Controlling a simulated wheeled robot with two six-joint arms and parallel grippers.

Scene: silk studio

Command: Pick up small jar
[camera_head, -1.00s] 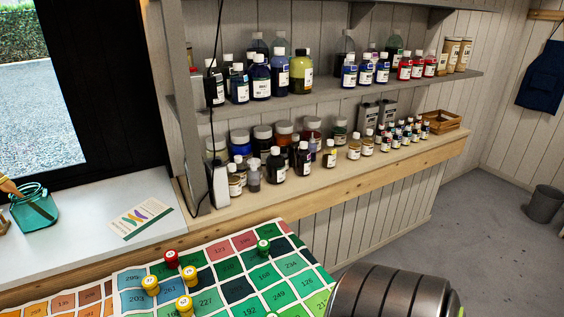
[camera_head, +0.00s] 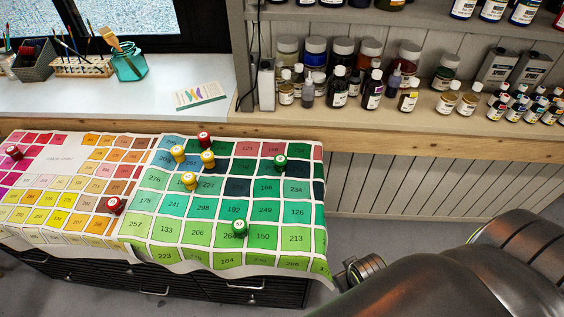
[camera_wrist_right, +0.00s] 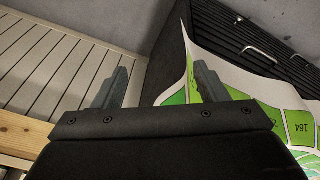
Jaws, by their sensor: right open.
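Several small jars stand on a colour-chart cloth (camera_head: 108,226) in the head view. They include a green jar (camera_head: 240,229) near the front, another green jar (camera_head: 280,162), three yellow jars near the upper middle, one of them a yellow jar (camera_head: 189,181), a red jar (camera_head: 204,139), and two dark red jars, one a dark red jar (camera_head: 115,205) and one at the far left. My right gripper (camera_wrist_right: 160,88) is open and empty in the right wrist view, beside the cloth's hanging edge. No jar shows there. My left gripper is not in view.
The cloth covers a dark drawer cabinet (camera_head: 250,296). Behind it are a white counter (camera_head: 160,120) with brush holders and a wooden shelf (camera_head: 430,122) crowded with paint bottles. Floor shows between the cabinet and the panelled wall (camera_head: 400,180).

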